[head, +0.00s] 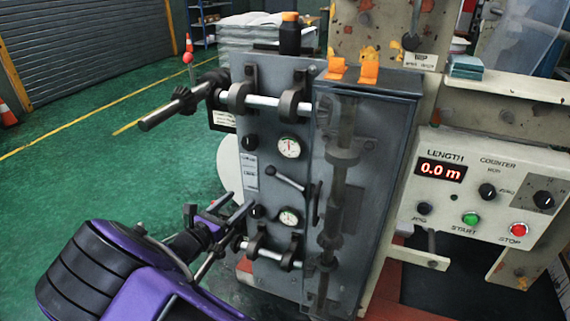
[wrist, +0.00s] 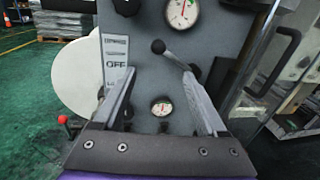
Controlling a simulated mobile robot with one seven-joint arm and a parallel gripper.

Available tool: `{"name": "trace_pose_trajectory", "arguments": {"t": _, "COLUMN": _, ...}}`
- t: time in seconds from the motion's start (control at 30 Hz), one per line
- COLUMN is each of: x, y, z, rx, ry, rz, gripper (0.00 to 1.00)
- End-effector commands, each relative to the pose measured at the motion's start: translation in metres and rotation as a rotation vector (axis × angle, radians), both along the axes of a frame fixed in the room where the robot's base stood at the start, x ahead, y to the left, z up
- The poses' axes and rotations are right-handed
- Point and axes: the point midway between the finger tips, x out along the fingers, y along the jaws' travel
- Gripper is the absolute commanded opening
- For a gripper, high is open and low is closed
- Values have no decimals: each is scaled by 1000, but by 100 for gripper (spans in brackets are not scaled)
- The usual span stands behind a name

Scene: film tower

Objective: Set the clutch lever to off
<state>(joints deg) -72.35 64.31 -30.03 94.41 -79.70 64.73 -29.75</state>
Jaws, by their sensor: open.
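A white label strip (wrist: 116,62) reading OFF is left of the knob. My gripper (wrist: 158,76) is open and empty, with its fingers apart and not visibly touching the lever. In the head view my gripper (head: 217,210) is low, left of the panel.
Upper gauge (head: 290,147) and lower gauge (head: 289,217) flank the lever. A horizontal roller bar (head: 160,115) sticks out left above, and another bar (head: 270,254) sits below. A dark handle (wrist: 286,55) stands at right. Green floor at left is open.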

Motion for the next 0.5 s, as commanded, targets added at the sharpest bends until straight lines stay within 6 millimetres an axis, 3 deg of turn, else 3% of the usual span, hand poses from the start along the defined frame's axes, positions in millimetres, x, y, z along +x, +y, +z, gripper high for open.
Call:
{"name": "trace_pose_trajectory", "arguments": {"t": 0.23, "x": 20, "y": -10, "z": -4, "rx": -23, "ry": 4, "rz": 9, "gripper": 75}}
{"name": "trace_pose_trajectory", "arguments": {"t": 0.5, "x": 71, "y": -39, "z": -4, "rx": -20, "ry": 3, "rz": 8, "gripper": 75}}
